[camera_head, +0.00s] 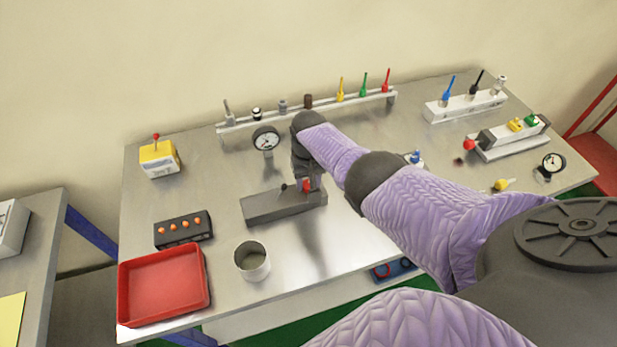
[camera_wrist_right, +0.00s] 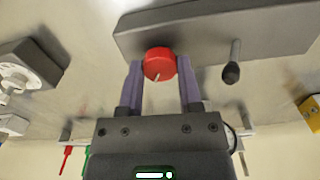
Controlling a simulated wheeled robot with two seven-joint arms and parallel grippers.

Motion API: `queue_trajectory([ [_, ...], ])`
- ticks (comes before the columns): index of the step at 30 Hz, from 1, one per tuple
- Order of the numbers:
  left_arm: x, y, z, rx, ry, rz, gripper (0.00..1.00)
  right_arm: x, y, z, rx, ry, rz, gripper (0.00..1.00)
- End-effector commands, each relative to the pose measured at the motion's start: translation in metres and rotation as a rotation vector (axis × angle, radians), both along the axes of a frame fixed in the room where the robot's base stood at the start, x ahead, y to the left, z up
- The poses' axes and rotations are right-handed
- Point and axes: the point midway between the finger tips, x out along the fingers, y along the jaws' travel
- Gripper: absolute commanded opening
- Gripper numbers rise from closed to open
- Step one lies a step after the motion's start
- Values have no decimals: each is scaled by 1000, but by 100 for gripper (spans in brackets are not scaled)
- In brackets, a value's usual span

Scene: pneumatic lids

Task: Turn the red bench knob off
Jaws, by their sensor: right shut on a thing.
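The red knob (camera_head: 307,184) sits on top of a dark grey block (camera_head: 275,207) near the middle of the bench. In the right wrist view the round red knob (camera_wrist_right: 159,64), with a pale pointer mark, lies between the two fingers of my right gripper (camera_wrist_right: 160,80). The right gripper also shows in the head view (camera_head: 305,178), reaching down over the block's right end. It is shut on the red knob. A small black-tipped lever (camera_wrist_right: 232,72) stands on the same block beside the knob. My left gripper is not in view.
A gauge (camera_head: 266,139) stands just behind the block. A grey cup (camera_head: 252,261), a red tray (camera_head: 165,285) and a black box with orange buttons (camera_head: 183,230) are at the front left. A rail with coloured levers (camera_head: 310,110) runs along the back.

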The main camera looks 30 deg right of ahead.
Motion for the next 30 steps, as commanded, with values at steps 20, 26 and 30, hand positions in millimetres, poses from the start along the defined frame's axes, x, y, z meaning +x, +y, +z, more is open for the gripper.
queue_trajectory([
  [20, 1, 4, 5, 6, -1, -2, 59, 1, -1, 1, -1, -5, -256, 0],
  [26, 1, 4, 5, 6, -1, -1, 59, 1, -1, 1, -1, -5, -261, 0],
  [30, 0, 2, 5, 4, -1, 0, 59, 2, -1, 1, -1, -6, -260, 0],
])
